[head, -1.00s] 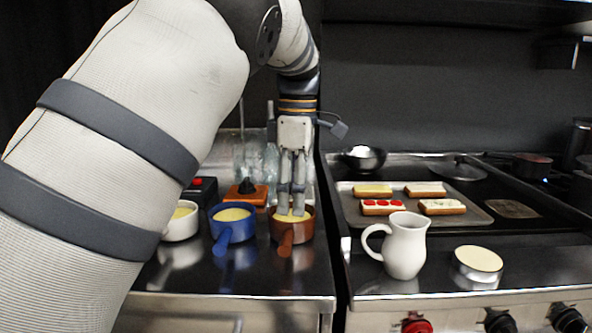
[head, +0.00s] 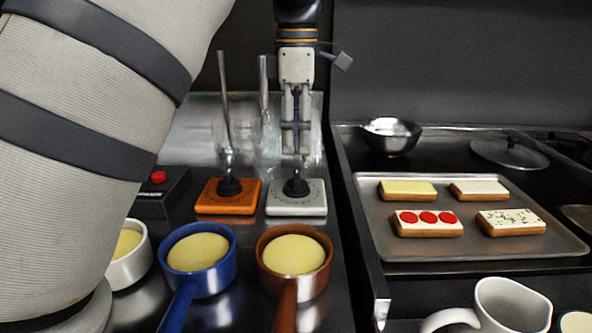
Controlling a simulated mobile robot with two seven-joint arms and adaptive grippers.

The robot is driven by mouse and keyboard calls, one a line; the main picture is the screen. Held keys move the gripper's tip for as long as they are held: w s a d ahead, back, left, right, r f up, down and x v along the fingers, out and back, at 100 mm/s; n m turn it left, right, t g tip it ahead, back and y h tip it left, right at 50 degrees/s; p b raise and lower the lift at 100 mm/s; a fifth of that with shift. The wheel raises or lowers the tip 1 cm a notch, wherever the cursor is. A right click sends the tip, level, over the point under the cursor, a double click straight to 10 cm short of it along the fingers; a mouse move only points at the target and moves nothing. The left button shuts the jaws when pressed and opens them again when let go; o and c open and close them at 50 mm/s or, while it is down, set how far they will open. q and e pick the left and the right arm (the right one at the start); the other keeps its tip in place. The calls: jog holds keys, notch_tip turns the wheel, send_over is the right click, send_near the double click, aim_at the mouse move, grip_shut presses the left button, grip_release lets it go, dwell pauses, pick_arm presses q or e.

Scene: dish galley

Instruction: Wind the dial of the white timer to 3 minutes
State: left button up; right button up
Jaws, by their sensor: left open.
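The white timer (head: 297,208) is a low square block on the counter, with a dark round dial (head: 296,186) and a dark knob on its top. Fine marks ring the dial, too small to read. My left gripper (head: 296,150) points straight down above the dial. Its fingers are open and empty, and seem to be clear of the knob. My right gripper is not in view.
An orange timer (head: 228,203) stands close left of the white one, beside a black box (head: 162,195) with a red button. Blue (head: 202,280), brown (head: 296,283) and white pots stand in front. Glassware (head: 262,145) stands behind. A tray (head: 372,225) of iced slabs is at right.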

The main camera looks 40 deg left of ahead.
aim_at(296, 175)
pick_arm(q)
notch_tip(296, 175, down, 9)
jog(key=shift+r, duration=0.1)
jog(key=shift+w, duration=0.1)
jog(key=c, duration=1.2)
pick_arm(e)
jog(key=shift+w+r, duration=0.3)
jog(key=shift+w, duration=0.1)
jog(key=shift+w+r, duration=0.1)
pick_arm(q)
jog(key=shift+r+m+p, duration=0.1)
jog(key=shift+m+p, duration=0.35)
jog(key=shift+m, duration=1.45)
jog(key=m, duration=0.6)
jog(key=shift+f+m, duration=0.2)
jog(key=shift+m, duration=0.1)
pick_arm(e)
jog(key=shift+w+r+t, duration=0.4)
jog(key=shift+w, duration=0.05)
